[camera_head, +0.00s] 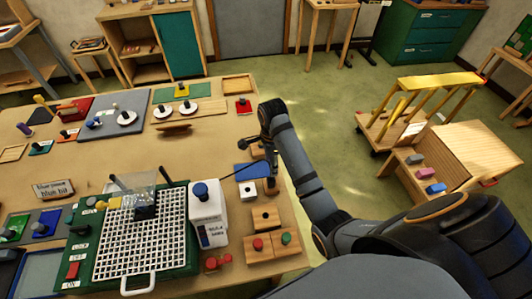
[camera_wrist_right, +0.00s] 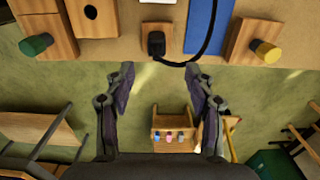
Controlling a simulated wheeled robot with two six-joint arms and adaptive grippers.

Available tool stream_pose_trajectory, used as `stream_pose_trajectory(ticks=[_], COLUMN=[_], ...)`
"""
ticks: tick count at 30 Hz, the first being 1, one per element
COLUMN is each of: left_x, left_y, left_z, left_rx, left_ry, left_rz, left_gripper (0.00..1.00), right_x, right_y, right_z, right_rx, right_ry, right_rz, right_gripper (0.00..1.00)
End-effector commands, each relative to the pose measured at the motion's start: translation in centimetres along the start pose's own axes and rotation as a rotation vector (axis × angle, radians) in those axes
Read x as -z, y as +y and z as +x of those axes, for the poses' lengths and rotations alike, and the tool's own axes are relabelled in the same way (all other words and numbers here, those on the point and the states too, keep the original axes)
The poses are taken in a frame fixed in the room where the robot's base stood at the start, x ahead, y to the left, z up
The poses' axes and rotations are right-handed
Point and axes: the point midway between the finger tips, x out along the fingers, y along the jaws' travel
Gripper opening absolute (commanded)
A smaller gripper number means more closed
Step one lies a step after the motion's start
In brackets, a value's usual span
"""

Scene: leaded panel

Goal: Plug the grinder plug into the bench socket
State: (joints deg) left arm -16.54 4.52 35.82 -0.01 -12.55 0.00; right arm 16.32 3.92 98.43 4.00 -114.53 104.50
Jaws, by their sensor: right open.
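The black grinder plug (camera_wrist_right: 156,44) sits upright on a small wooden block in the right wrist view. Its black cable curves off across a blue mat. In the head view the plug (camera_head: 270,185) is at the bench's right edge. Just left of it is a white block with a dark top (camera_head: 247,190), which looks like the bench socket; its openings are too small to read. The white grinder-like box with a blue knob (camera_head: 206,212) stands further left. My right gripper (camera_wrist_right: 160,76) is open and empty, apart from the plug, beyond the bench edge. My left gripper is out of view.
A wooden block with a hole (camera_wrist_right: 90,12) and one with a green knob (camera_wrist_right: 36,44) lie left of the plug in the wrist view. A yellow-knobbed block (camera_wrist_right: 264,48) is right of it. A wooden cart (camera_head: 465,155) stands on open floor.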

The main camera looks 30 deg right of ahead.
Motion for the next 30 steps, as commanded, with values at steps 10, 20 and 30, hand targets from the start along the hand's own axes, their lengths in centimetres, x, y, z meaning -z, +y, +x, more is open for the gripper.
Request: stream_pose_trajectory(ticks=[10,20,30], left_x=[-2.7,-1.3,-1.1], left_y=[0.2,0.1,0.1], left_z=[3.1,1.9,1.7], left_rx=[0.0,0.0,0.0], left_ry=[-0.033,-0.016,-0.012], left_rz=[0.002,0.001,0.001], left_gripper=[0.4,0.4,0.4], right_x=[-0.1,-0.1,-0.2], right_y=[0.1,0.2,0.2], right_z=[2.9,8.2,10.2], right_rx=[-0.005,-0.008,-0.003], right_ry=[-0.002,-0.001,-0.002], right_rz=[0.012,0.011,0.01], right_gripper=[0.55,0.55,0.55])
